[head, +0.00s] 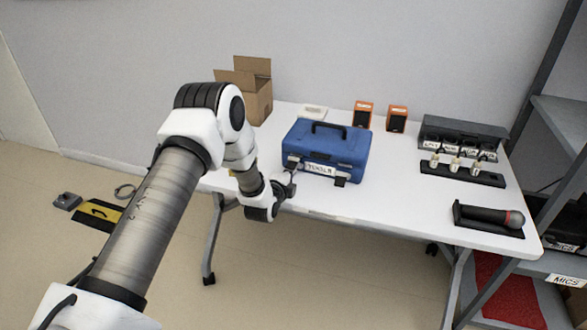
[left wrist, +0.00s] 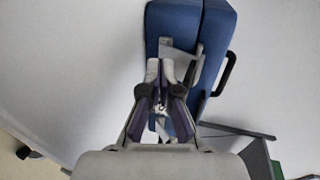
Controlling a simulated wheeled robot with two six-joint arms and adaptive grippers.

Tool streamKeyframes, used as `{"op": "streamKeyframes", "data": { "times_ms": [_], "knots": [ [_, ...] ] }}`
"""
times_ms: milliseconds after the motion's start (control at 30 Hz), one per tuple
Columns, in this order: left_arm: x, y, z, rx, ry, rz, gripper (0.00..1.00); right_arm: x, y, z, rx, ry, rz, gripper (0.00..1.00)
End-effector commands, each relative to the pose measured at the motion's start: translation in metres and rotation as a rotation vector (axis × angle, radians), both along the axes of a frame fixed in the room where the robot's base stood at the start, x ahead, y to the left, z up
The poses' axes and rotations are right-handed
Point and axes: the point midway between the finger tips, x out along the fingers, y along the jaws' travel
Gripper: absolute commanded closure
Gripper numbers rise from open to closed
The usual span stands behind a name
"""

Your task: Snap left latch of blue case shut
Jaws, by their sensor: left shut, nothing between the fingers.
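The blue case (head: 326,146) stands lidded on the white table, with a black handle on top and a white label on its front. My left gripper (head: 291,181) is at the case's front left, by the left latch (head: 293,161), which it partly hides. In the left wrist view the closed, empty fingers (left wrist: 161,68) point at the case (left wrist: 172,22), close to a grey latch piece (left wrist: 181,60). I cannot tell whether they touch it or how the latch sits. My right gripper is not in view.
Two orange speakers (head: 363,114), a black rack (head: 462,135), a holder with small white pieces (head: 455,168) and a microphone (head: 490,215) stand on the table (head: 400,205). An open cardboard box (head: 257,100) is behind my arm. The table's front middle is clear.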

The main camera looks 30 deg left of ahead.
Motion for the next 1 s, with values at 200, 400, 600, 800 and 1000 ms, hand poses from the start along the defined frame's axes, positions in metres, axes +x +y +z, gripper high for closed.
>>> {"op": "streamKeyframes", "data": {
  "times_ms": [200,400,600,800,1000],
  "knots": [
    [0.004,0.001,0.002,0.000,-0.001,0.000,1.00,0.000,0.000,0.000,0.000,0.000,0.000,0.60],
    [0.008,0.002,0.003,0.000,-0.001,0.000,1.00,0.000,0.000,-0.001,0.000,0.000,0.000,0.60],
    [0.012,0.002,0.004,0.000,0.000,0.000,1.00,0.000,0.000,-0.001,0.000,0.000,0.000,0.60],
    [0.014,0.003,0.005,0.000,-0.001,0.000,1.00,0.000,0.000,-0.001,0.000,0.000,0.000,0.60],
    [0.014,0.003,0.005,0.000,0.000,0.000,1.00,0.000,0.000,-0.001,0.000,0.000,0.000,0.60]
  ]
}}
